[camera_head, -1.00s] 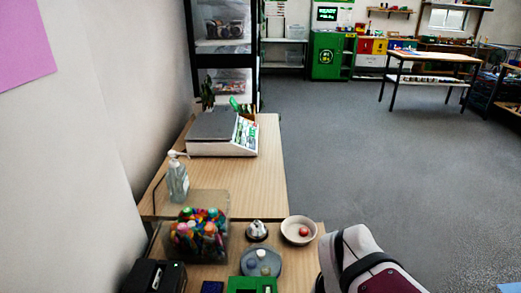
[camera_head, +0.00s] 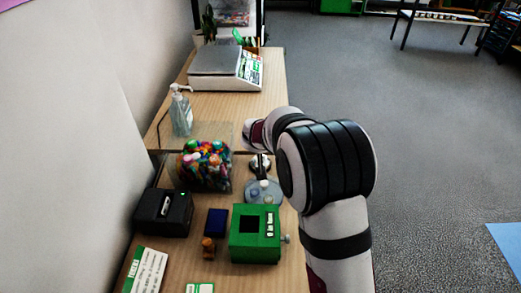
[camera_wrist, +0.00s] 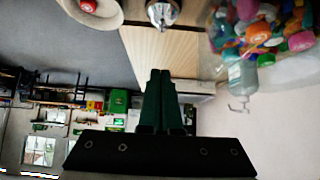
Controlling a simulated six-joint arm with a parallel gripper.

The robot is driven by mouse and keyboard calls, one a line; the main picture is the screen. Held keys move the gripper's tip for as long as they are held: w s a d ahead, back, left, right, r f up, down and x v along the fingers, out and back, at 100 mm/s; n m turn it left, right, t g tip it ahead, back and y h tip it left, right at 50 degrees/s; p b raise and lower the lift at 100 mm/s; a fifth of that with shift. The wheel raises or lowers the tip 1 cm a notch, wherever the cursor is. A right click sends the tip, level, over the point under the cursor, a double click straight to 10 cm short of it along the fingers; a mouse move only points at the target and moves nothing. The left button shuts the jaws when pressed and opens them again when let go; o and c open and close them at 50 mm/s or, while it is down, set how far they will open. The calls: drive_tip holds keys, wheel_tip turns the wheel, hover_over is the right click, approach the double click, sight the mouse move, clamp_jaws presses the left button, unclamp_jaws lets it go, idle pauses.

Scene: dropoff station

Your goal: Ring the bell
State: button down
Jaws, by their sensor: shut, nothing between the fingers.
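The clear bin (camera_head: 204,165) stands left of the bell. A bowl with a red ball (camera_wrist: 92,14) is beside the bell. A sanitiser bottle (camera_head: 181,112) and scale (camera_head: 226,66) stand behind.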

drive_tip(key=x, duration=0.4)
drive_tip(key=s+f+x, duration=0.1)
drive_tip(key=x, duration=0.6)
drive_tip(key=shift+f, duration=1.1)
drive_tip(key=shift+f, duration=0.9)
drive_tip(key=shift+s+f, duration=0.2)
drive_tip(key=shift+f, duration=0.1)
wheel_tip(320, 180, up, 6)
drive_tip(key=shift+w+f, duration=0.1)
drive_tip(key=v, duration=0.9)
